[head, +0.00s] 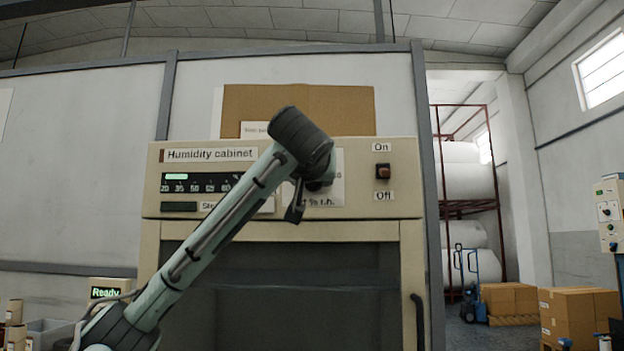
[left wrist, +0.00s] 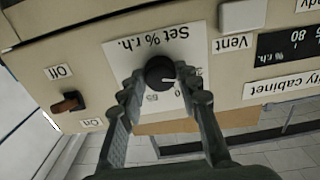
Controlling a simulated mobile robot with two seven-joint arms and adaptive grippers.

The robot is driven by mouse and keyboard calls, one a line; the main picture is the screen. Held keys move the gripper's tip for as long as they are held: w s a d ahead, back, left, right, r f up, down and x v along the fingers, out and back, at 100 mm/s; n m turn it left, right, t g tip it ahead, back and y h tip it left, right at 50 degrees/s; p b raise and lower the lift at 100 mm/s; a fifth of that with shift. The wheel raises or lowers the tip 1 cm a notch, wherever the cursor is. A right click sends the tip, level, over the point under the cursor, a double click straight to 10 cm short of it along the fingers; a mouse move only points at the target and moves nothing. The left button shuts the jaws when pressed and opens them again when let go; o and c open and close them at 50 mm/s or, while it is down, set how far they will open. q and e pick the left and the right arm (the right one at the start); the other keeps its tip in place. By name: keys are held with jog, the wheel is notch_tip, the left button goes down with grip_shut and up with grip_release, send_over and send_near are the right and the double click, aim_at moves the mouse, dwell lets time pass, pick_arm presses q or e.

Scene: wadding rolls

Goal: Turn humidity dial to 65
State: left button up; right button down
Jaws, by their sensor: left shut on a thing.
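The humidity dial (left wrist: 161,71) is a round black knob with a white pointer line, on a white card marked "Set % r.h." in the left wrist view, which is upside down. My left gripper (left wrist: 160,78) is shut on the dial, one finger on each side. The pointer aims to the right in that view; the numbers around the knob are partly hidden by the fingers. In the head view my left gripper (head: 309,188) is in front of the card on the humidity cabinet (head: 400,232), and the dial is mostly hidden. My right gripper is not in view.
The cabinet's humidity scale (head: 204,187) shows a short green bar near its low end. A red-brown On/Off switch (head: 383,171) is to the right of the dial. A vent control (left wrist: 242,15) is close to the dial. A dark handle (head: 417,320) is on the cabinet door.

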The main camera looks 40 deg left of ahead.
pick_arm(q)
jog(key=shift+c, duration=0.7)
jog(key=shift+m, duration=0.4)
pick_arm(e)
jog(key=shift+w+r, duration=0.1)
pick_arm(q)
jog(key=m+p, duration=0.4)
jog(key=m, duration=1.5)
jog(key=shift+r+p, duration=0.1)
jog(key=shift+p, duration=0.25)
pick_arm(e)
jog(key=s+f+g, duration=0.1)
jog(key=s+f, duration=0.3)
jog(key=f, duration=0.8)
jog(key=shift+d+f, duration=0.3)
